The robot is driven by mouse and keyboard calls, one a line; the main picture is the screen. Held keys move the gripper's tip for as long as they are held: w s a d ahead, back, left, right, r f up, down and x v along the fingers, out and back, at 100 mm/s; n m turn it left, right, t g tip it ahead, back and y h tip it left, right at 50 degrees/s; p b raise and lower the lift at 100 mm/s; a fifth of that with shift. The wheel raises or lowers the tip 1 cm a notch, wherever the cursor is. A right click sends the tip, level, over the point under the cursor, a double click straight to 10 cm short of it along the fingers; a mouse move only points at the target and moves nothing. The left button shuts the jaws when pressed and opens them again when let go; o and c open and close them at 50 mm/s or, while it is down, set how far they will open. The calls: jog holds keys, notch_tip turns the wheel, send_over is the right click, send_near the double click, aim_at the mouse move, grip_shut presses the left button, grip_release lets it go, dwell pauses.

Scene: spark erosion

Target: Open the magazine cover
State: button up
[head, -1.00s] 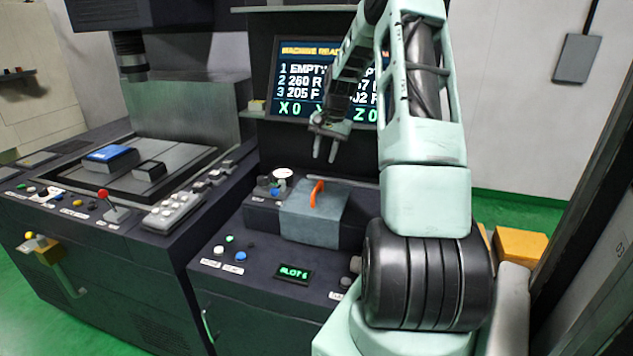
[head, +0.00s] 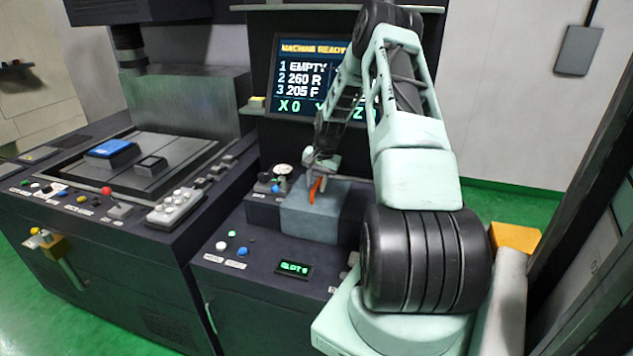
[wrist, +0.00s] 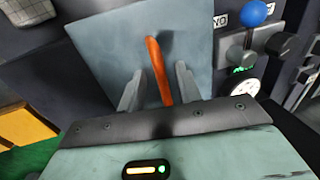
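The magazine cover (head: 308,222) is a blue-grey box-like lid on the dark cabinet, with an orange handle (head: 316,188) on its top. In the wrist view the cover (wrist: 110,40) lies flat in front of my gripper and looks closed. My gripper (head: 318,182) is down at the handle. In the wrist view the orange handle (wrist: 158,70) runs between the two grey fingers of my gripper (wrist: 158,88). The fingers are apart, with a visible gap on each side of the handle.
A panel with buttons and a small green display (head: 295,268) lies in front of the cover. A gauge (head: 283,169) and knobs stand to its left. A screen (head: 310,80) rises behind. The larger machine (head: 170,150) stands at left.

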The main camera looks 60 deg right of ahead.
grip_shut()
jog(key=s+d, duration=0.1)
jog(key=s, duration=0.4)
jog(key=s+d+b, duration=0.1)
jog(key=s+d, duration=0.1)
jog(key=s, duration=0.4)
jog(key=s+d, duration=0.2)
jog(key=s, duration=0.4)
jog(key=shift+s, duration=0.2)
grip_release()
jog(key=shift+r, duration=0.1)
jog(key=s+r+b, duration=0.1)
jog(key=r+b, duration=0.1)
jog(key=r, duration=0.6)
jog(key=s+d+r+b, duration=0.1)
jog(key=s+r+b, duration=0.1)
jog(key=r, duration=0.7)
jog(key=shift+s+b, duration=0.15)
jog(key=shift+b, duration=0.45)
